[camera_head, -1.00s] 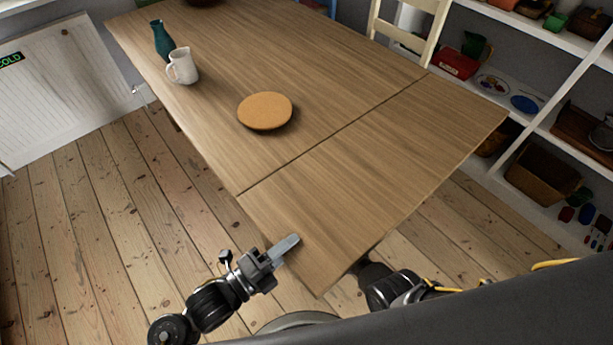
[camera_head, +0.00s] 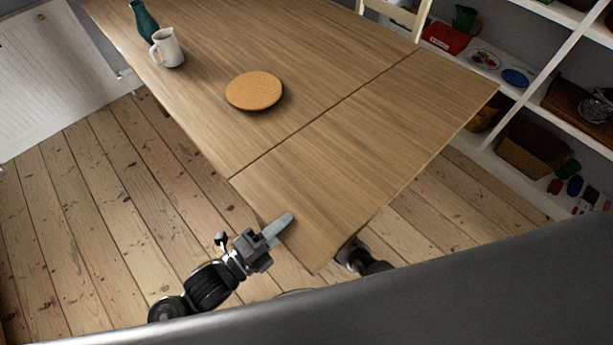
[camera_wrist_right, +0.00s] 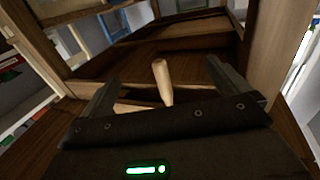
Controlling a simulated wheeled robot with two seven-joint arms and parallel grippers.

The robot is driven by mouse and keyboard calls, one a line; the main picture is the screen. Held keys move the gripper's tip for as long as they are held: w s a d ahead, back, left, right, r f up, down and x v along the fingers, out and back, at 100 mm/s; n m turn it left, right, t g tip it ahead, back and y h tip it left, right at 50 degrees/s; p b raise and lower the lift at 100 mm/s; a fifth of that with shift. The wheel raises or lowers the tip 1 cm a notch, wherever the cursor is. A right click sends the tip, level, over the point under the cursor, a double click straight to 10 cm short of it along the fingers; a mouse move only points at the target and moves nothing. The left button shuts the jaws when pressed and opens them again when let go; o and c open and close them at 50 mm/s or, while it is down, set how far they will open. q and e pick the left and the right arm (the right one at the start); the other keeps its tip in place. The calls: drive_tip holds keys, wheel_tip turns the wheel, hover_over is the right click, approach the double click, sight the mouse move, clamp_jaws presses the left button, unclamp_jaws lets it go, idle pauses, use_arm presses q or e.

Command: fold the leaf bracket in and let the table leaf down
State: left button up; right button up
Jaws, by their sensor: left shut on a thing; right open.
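The table leaf (camera_head: 370,150) is up, level with the wooden table top (camera_head: 310,65), with a thin seam between them. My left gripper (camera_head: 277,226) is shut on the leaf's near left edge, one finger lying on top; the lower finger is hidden. My right arm reaches in under the leaf's near corner, and its gripper is hidden in the head view. In the right wrist view my right gripper (camera_wrist_right: 162,80) is open, with a pale wooden peg (camera_wrist_right: 162,84) showing between its fingers. Wooden frame parts (camera_wrist_right: 175,62) lie behind the peg; I cannot tell which is the bracket.
A cork mat (camera_head: 254,91), a white jug (camera_head: 167,48) and a teal vase (camera_head: 145,22) are on the table top. The leaf is bare. White shelves (camera_head: 535,95) with several items stand at right, a pale chair (camera_head: 397,14) behind. Floorboards (camera_head: 120,190) at left are clear.

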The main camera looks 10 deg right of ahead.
use_arm(q)
drive_tip(key=shift+w+r, duration=0.15)
drive_tip(key=shift+r, duration=0.25)
use_arm(e)
drive_tip(key=s+d, duration=0.2)
drive_tip(key=s, duration=0.9)
drive_tip(key=shift+s, duration=0.4)
